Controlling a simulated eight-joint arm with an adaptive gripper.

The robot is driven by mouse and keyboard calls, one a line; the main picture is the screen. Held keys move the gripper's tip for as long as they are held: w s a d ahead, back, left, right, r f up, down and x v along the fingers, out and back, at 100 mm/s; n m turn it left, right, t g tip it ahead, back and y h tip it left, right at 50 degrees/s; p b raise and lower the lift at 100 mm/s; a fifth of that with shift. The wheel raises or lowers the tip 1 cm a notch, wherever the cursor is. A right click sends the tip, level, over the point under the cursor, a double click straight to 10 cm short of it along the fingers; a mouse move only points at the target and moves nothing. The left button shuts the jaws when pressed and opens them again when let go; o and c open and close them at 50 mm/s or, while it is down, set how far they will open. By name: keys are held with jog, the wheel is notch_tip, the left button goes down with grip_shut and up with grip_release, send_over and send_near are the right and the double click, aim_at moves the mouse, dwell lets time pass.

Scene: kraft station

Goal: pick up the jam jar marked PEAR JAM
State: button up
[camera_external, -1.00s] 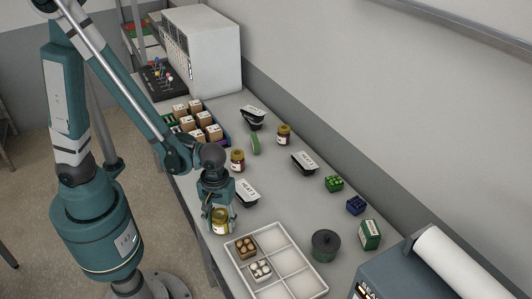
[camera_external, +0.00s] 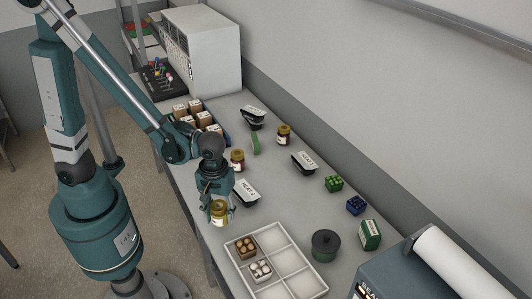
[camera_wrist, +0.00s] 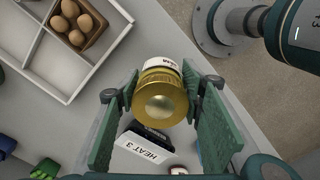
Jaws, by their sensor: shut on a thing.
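A jam jar with a gold lid (camera_wrist: 161,98) is between the two fingers of my gripper (camera_wrist: 160,112) in the wrist view. Its label is seen only at an edge, so I cannot read its name. In the external view my gripper (camera_external: 218,208) is shut on this jar (camera_external: 219,212), near the front edge of the table. The jar appears upright and a little above the table. Two other jars stand further back: one (camera_external: 237,160) just behind my wrist, and one (camera_external: 284,134) near the wall. Their labels are too small to read.
A white divided tray (camera_external: 301,242) with egg and mushroom-like punnets lies right of my gripper. A black HEAT tray (camera_external: 246,194) is close behind it. A dark round pot (camera_external: 325,245) and a green box (camera_external: 370,234) stand further right. The grey table between them is clear.

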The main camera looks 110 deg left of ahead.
aim_at(219, 205)
jog(key=shift+r+p, duration=0.35)
jog(key=shift+r, duration=2.55)
